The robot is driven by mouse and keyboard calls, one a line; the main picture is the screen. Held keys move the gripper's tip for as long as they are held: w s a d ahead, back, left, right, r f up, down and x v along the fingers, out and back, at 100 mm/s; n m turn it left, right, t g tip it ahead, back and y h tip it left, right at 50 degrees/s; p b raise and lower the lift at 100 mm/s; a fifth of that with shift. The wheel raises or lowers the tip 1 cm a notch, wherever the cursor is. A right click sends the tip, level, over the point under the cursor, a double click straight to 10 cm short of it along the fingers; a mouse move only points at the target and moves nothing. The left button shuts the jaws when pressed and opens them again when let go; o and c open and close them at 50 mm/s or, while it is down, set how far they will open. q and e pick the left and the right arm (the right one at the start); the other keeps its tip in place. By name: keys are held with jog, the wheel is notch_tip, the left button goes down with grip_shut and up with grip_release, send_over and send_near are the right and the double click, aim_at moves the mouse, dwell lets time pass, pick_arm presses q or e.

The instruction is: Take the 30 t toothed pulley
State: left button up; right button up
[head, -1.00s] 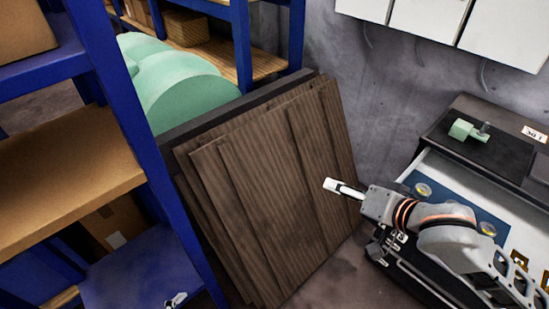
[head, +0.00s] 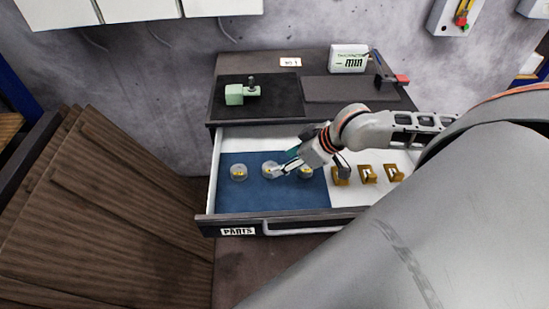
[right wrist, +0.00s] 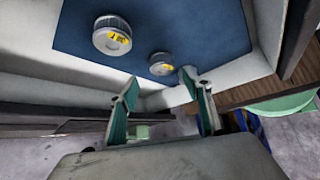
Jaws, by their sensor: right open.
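Three grey toothed pulleys with yellow labels lie in a row on a blue mat (head: 258,200) in the open drawer: the left pulley (head: 239,173), the middle pulley (head: 269,170) and the right pulley (head: 305,171). The labels are too small to read, so I cannot tell which is 30 t. My right gripper (head: 284,164) is open above the mat, near the middle and right pulleys, partly hiding them. In the right wrist view, a larger pulley (right wrist: 112,38) and a smaller pulley (right wrist: 161,65) lie beyond the open, empty fingers. My left gripper is out of view.
Several brass-coloured brackets (head: 367,174) stand in the drawer's right part. The drawer front (head: 290,226) has raised edges. On the cabinet top are a green part (head: 236,95) on a black mat and a white box (head: 349,58). Brown boards (head: 110,190) lean at the left.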

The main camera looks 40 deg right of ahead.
aim_at(268, 168)
jog(key=shift+x, duration=1.6)
jog(key=shift+a+r+x, duration=0.1)
jog(key=shift+a+x, duration=0.05)
jog(key=shift+x, duration=0.95)
jog(key=shift+a+r+x, duration=0.1)
jog(key=shift+a+x, duration=0.05)
jog(key=shift+x, duration=0.95)
jog(key=shift+w, duration=0.15)
jog(key=c, duration=1.3)
